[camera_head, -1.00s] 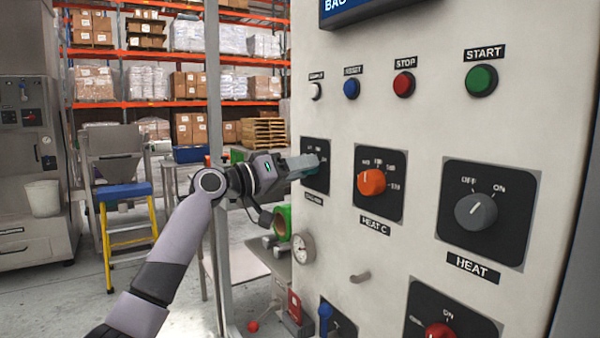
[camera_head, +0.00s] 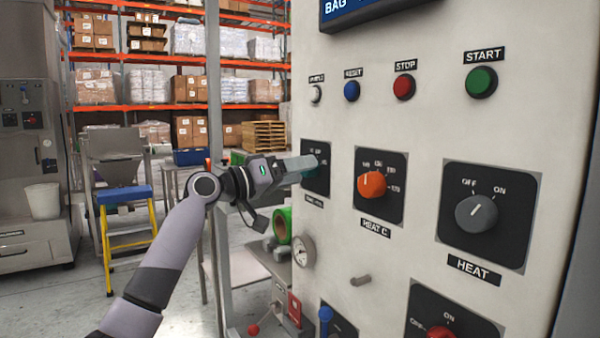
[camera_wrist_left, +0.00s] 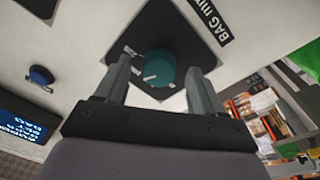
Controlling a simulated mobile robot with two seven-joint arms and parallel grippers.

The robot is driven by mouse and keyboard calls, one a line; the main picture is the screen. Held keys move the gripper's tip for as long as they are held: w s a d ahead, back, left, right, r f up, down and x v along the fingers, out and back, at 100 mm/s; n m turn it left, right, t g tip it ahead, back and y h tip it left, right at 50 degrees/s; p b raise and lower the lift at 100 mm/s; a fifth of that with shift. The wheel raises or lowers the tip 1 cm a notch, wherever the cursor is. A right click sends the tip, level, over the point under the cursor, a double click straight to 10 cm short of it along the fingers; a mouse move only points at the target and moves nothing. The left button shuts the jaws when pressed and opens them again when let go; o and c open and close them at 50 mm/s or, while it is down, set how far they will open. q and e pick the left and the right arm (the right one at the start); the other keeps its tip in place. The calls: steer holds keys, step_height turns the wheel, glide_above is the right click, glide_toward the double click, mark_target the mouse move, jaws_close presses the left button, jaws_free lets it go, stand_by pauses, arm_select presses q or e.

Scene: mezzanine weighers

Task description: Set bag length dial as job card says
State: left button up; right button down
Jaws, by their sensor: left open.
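The bag length dial is a teal knob (camera_wrist_left: 160,70) on a black square plate (camera_wrist_left: 172,28) labelled "BAG" in the left wrist view. A pale pointer mark shows on the knob. My left gripper (camera_wrist_left: 160,80) is open, with one finger on each side of the knob; I cannot tell if they touch it. In the head view my left gripper (camera_head: 305,168) is at the dial's plate (camera_head: 318,180) and hides most of the knob. The display (camera_head: 375,8) at the top is cut off and reads "BAG". No job card is readable. My right gripper is not in view.
Right of the dial are the orange HEAT C knob (camera_head: 372,185) and the grey HEAT knob (camera_head: 476,212). Above are the blue RESET (camera_head: 351,90), red STOP (camera_head: 404,87) and green START (camera_head: 481,81) buttons. A gauge (camera_head: 303,251) and a peg (camera_head: 361,280) sit below.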

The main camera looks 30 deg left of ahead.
arm_select(q)
steer(key=v, duration=0.6)
steer(key=shift+b, duration=0.45)
